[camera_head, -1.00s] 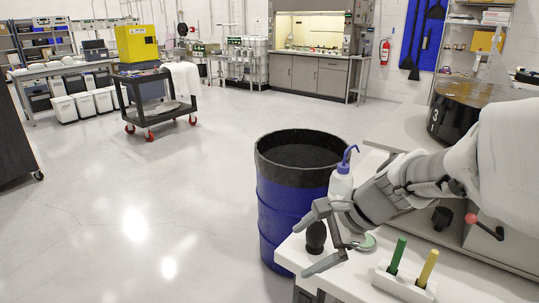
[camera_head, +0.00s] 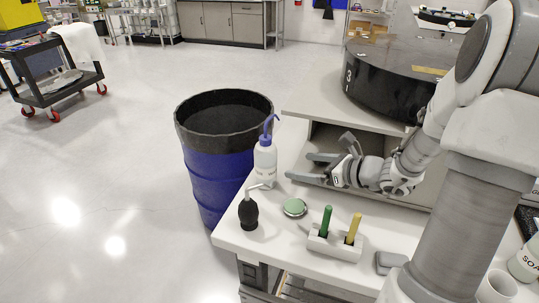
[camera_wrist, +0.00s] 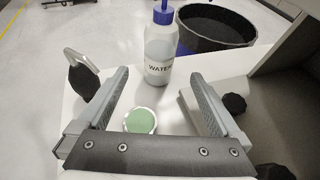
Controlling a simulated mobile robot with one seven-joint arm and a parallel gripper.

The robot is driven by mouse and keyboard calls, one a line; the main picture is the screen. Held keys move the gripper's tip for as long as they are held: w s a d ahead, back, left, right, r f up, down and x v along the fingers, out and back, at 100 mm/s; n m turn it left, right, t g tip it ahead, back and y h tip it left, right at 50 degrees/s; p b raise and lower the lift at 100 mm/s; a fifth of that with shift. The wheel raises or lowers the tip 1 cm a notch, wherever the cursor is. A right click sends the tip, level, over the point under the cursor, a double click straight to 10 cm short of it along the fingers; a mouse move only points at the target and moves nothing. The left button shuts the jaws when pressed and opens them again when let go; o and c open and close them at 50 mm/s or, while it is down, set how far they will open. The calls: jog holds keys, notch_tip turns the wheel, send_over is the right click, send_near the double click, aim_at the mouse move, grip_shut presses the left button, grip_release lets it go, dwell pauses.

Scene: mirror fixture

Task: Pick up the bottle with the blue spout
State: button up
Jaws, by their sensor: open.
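The bottle with the blue spout (camera_head: 264,163) stands upright near the far left edge of the white table, with a clear body and a blue cap. In the wrist view my gripper (camera_wrist: 160,82) shows both fingers spread wide. The bottle is apart from both fingers.
A blue drum (camera_head: 212,165) stands beyond the table's left edge. A black bulb blower (camera_head: 248,212), a round green-topped tin (camera_head: 295,207) and a white holder (camera_head: 335,246) with green and yellow sticks stand nearby. A grey shelf unit (camera_head: 320,135) rises behind my gripper.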

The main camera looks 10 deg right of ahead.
aim_at(275, 163)
jog(key=b+x, duration=0.1)
jog(key=x, duration=1)
jog(key=shift+f, duration=0.2)
jog(key=shift+x, duration=3.15)
jog(key=shift+a+r, duration=0.1)
jog(key=shift+r, duration=0.1)
jog(key=c, duration=0.7)
